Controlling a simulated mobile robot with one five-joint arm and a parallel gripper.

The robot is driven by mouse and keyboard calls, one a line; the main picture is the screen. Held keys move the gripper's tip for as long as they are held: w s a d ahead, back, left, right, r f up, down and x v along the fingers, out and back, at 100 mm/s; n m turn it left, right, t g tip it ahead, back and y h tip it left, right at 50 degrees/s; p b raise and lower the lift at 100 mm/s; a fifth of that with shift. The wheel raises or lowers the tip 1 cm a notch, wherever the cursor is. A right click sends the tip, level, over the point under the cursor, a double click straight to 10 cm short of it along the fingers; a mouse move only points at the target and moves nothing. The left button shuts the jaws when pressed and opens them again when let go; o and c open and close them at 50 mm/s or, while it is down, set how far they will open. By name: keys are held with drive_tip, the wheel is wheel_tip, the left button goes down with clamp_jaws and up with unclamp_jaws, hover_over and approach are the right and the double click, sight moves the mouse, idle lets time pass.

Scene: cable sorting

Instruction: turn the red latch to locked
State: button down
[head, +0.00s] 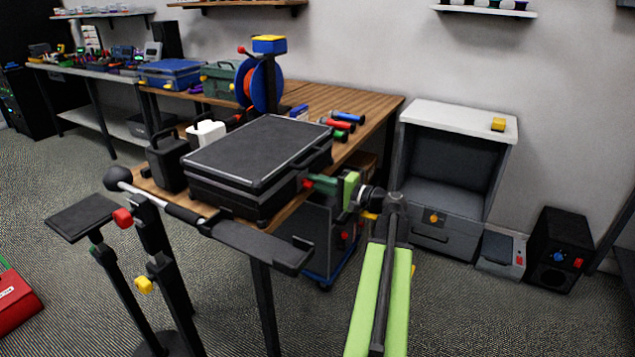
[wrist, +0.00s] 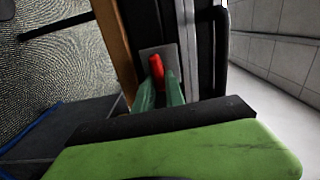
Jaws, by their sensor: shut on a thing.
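The red latch (wrist: 156,68) sits on a grey plate (wrist: 148,52) on the side of a black case. In the wrist view my gripper (wrist: 160,85) has its two green fingers closed around the latch's near end. In the head view the black case (head: 258,152) lies shut on the wooden table. My gripper (head: 312,184) reaches the case's right side there, and only a bit of red shows at its fingertips. The fingers hide part of the latch, and I cannot tell its exact setting from the head view.
The wooden table (head: 380,110) also holds a blue cable reel (head: 246,84), a white container (head: 206,133) and several coloured cylinders. A grey cabinet (head: 455,112) stands to the right, with a black speaker box (head: 556,250) beside it. Open carpet lies in front.

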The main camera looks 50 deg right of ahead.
drive_tip(key=shift+m, duration=0.3)
drive_tip(key=c, duration=1.4)
unclamp_jaws()
drive_tip(key=v, duration=1.7)
drive_tip(key=shift+s, duration=0.3)
drive_tip(key=shift+f, duration=0.15)
